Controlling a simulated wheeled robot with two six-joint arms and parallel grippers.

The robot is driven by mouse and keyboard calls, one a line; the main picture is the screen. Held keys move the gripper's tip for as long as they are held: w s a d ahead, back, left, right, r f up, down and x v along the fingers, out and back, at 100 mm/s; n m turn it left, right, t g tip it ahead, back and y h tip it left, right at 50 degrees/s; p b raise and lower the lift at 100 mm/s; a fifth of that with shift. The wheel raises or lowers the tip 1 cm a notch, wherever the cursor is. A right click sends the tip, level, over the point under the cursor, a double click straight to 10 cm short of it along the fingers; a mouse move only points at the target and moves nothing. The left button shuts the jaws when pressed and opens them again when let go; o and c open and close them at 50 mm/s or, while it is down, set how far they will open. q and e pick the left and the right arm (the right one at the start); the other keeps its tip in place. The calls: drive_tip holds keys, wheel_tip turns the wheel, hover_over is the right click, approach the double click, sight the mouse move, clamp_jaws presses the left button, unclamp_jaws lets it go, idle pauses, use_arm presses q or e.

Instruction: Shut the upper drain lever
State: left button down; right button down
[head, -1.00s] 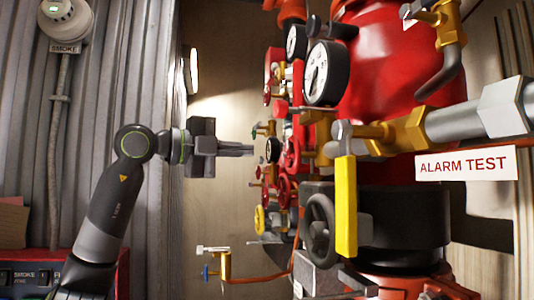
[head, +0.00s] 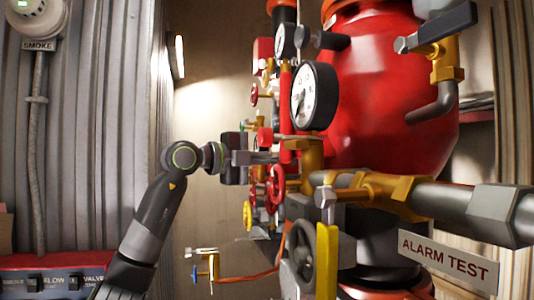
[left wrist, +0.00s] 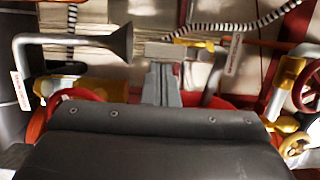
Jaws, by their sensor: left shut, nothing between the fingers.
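My left gripper (head: 268,158) is shut and empty, pointing right at the cluster of valves; its fingertips are partly lost against the fittings. In the left wrist view its fingers (left wrist: 162,85) end close to a pale grey bar (left wrist: 185,49), which resembles a lever handle. I cannot tell whether they touch. A dark lever (head: 440,28) sits on a brass valve (head: 446,62) above a bent grey pipe at the upper right. A yellow lever (head: 327,262) hangs down from a brass valve beside the "ALARM TEST" sign. Which lever is the upper drain one is not readable. My right gripper is out of view.
A large red vessel (head: 385,100) and a black-rimmed gauge (head: 314,96) stand right of my gripper. Red handwheels (head: 276,186) crowd the space just below it. A small brass valve (head: 212,268) stands low in front. The bare back wall (head: 205,130) leaves room behind my forearm.

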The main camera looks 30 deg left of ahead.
use_arm(q)
drive_tip(key=shift+d, duration=0.15)
drive_tip(key=shift+f, duration=0.1)
drive_tip(key=shift+w+a+m, duration=0.15)
drive_tip(key=shift+a+m, duration=0.05)
drive_tip(key=shift+m, duration=0.2)
